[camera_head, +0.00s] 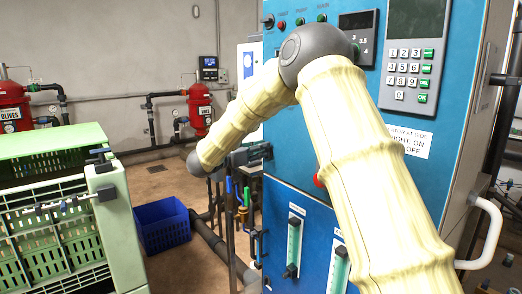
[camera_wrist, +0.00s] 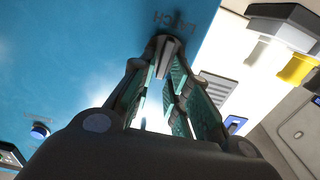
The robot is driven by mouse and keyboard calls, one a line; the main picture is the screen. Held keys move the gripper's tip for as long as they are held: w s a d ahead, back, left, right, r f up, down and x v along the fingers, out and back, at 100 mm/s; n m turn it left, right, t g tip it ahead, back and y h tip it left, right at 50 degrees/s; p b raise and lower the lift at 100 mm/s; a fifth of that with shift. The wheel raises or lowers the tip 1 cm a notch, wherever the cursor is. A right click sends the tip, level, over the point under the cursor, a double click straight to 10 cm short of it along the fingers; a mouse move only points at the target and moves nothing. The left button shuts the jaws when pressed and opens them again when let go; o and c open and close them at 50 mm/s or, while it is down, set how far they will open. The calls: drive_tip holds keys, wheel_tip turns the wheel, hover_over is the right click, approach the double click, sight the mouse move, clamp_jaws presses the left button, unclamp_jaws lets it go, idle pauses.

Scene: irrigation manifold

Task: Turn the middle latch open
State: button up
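In the wrist view, a dark, round-ended latch (camera_wrist: 166,42) stands out from the blue panel under an upside-down "LATCH" label. My gripper (camera_wrist: 167,68) points at it, with its teal-padded fingers on either side and their tips close to it. A narrow gap shows between the fingers farther back. Whether the tips press on the latch cannot be told. In the head view, my gripper (camera_head: 248,156) seems to be the small dark shape at the left edge of the blue cabinet (camera_head: 285,120). The latch cannot be made out there.
A green crate (camera_head: 50,220) stands at left, with a blue bin (camera_head: 162,225) on the floor beside it. Pipes (camera_head: 215,240) run close to the cabinet's left side. The cabinet carries a keypad (camera_head: 408,75) and flow gauges (camera_head: 294,245). Red tanks (camera_head: 200,108) stand at the back.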

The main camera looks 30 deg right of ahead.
clamp_jaws()
drive_tip(key=shift+r+p, duration=0.15)
drive_tip(key=shift+p, duration=0.35)
drive_tip(key=shift+w+a+f+n+p, duration=0.1)
drive_tip(key=shift+w+f+n+p, duration=0.2)
drive_tip(key=shift+n+p, duration=2.85)
drive_tip(key=shift+w+d+f+n+p, duration=0.1)
drive_tip(key=shift+w+f+n+p, duration=0.25)
drive_tip(key=shift+n+p, duration=2.85)
drive_tip(key=shift+w+a+f+n+p, duration=0.1)
drive_tip(key=shift+w+f+n+p, duration=0.2)
drive_tip(key=shift+n+p, duration=2.85)
drive_tip(key=shift+f+m+p, duration=0.1)
drive_tip(key=shift+m+p, duration=0.3)
drive_tip(key=shift+p, duration=0.25)
drive_tip(key=shift+o, duration=2.3)
unclamp_jaws()
